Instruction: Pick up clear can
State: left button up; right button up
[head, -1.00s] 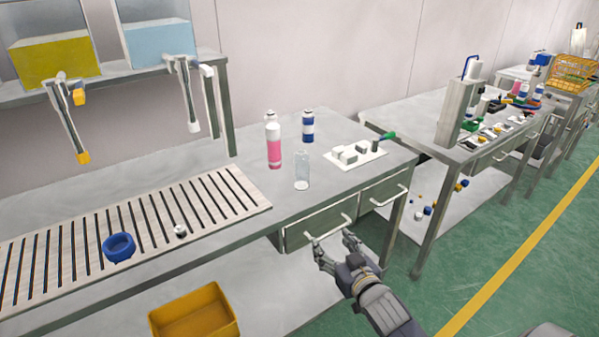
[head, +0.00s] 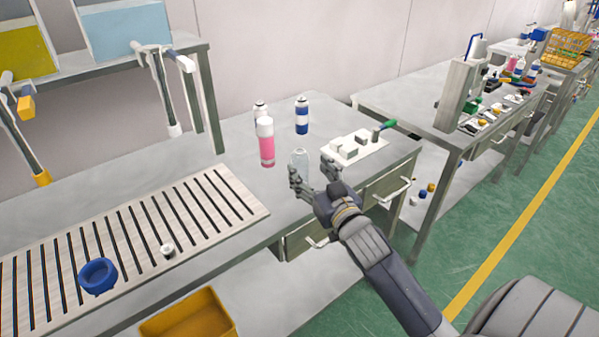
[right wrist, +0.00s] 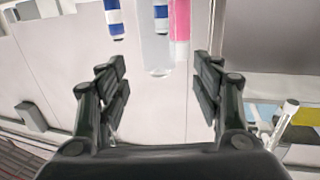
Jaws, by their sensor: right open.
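The clear can (head: 300,158) stands upright on the bench top in the head view, its lower part hidden behind my gripper. My right gripper (head: 311,174) is open and empty, at the bench's front edge on the near side of the can, fingers pointing toward it. In the right wrist view, the pale clear can (right wrist: 155,52) shows beyond the gap between the open fingers (right wrist: 160,85), with no finger visibly touching it. My left gripper is not in view.
A pink bottle (head: 266,145) stands just left of the clear can, with a white-topped can (head: 260,107) behind it. A blue and white can (head: 302,118) stands farther back. A white board with blocks (head: 360,150) lies to the right. A slatted panel (head: 200,205) is at left.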

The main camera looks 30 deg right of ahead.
aim_at(304, 163)
jog(key=shift+w+d, duration=0.1)
jog(key=shift+w, duration=0.85)
jog(key=w, duration=0.2)
jog(key=w+d+p, duration=0.1)
jog(key=w, duration=0.1)
jog(key=shift+f, duration=0.1)
jog(key=shift+w, duration=0.3)
jog(key=c, duration=0.4)
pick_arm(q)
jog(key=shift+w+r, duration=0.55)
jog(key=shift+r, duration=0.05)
pick_arm(e)
jog(key=c, duration=0.7)
